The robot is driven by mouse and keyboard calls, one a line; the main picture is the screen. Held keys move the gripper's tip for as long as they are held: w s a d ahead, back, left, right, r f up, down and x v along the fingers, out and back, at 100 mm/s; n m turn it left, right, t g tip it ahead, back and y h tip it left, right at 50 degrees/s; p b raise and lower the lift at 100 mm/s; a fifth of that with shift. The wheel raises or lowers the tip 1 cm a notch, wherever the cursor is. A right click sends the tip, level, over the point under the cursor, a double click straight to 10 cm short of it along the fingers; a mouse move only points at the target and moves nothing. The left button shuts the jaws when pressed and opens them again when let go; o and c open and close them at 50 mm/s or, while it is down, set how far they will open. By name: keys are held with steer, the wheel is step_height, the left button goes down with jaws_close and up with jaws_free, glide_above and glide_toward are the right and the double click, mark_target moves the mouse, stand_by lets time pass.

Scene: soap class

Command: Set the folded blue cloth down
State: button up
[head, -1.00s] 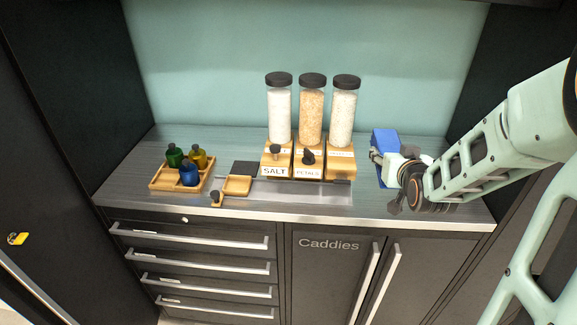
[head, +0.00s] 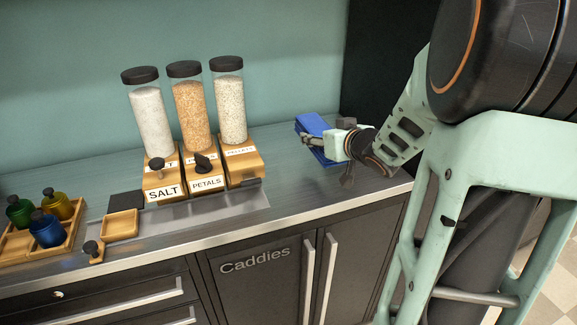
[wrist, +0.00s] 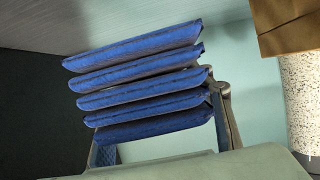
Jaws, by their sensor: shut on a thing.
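The folded blue cloth (head: 312,124) is at the right end of the counter, near the back wall. My gripper (head: 322,141) is shut on it. In the wrist view the cloth (wrist: 140,78) shows as several stacked blue folds, with a finger of my gripper along its right side. Whether the cloth touches the counter or is held just above it, I cannot tell.
Three dispensers, salt (head: 152,122), petals (head: 192,115) and pellets (head: 230,105), stand left of the cloth. A wooden tray (head: 75,232) with coloured bottles is at far left. A dark side panel (head: 372,65) bounds the right. Bare counter (head: 285,175) lies between dispensers and gripper.

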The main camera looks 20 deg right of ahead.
mark_target(317, 173)
step_height(317, 173, down, 9)
steer(key=b, duration=0.3)
steer(key=shift+f, duration=0.2)
steer(key=o, duration=1.3)
steer(key=shift+c, duration=0.2)
steer(key=shift+s+r, duration=0.2)
steer(key=shift+r, duration=0.2)
steer(key=p+v, duration=0.3)
steer(key=v, duration=0.7)
steer(key=shift+s+r, duration=0.2)
steer(key=shift+s, duration=0.45)
